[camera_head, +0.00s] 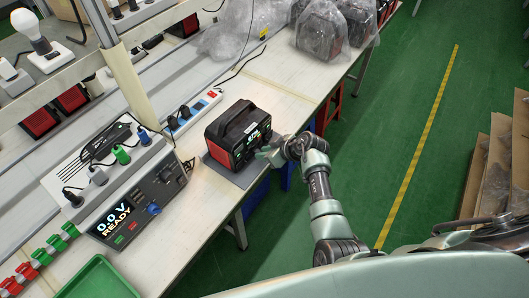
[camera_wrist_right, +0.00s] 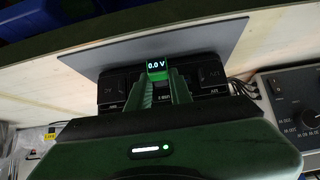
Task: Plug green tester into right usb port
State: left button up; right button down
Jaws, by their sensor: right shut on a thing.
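The black and red power station (camera_head: 228,132) stands on a grey mat on the workbench, its lit display facing my right arm. My right gripper (camera_head: 268,152) is at its front face. In the right wrist view my right gripper (camera_wrist_right: 160,80) is shut on the green tester (camera_wrist_right: 157,66), whose small screen reads 0.0 V. The tester is close in front of the power station's dark panel (camera_wrist_right: 208,78), between outlet areas on both sides. The fingers and tester cover the ports, so I cannot tell whether its plug is in one. My left gripper is not in view.
A bench tester (camera_head: 130,210) reading 0.0 V READY stands left of the power station. Behind are a power strip (camera_head: 195,112) and bagged units (camera_head: 322,30). A green tray (camera_head: 98,280) lies at the front left. Green floor is clear right of the bench.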

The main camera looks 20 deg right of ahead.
jog(key=shift+w+a, duration=0.1)
jog(key=shift+w, duration=0.1)
jog(key=c, duration=1.2)
grip_release()
jog(key=v, duration=0.8)
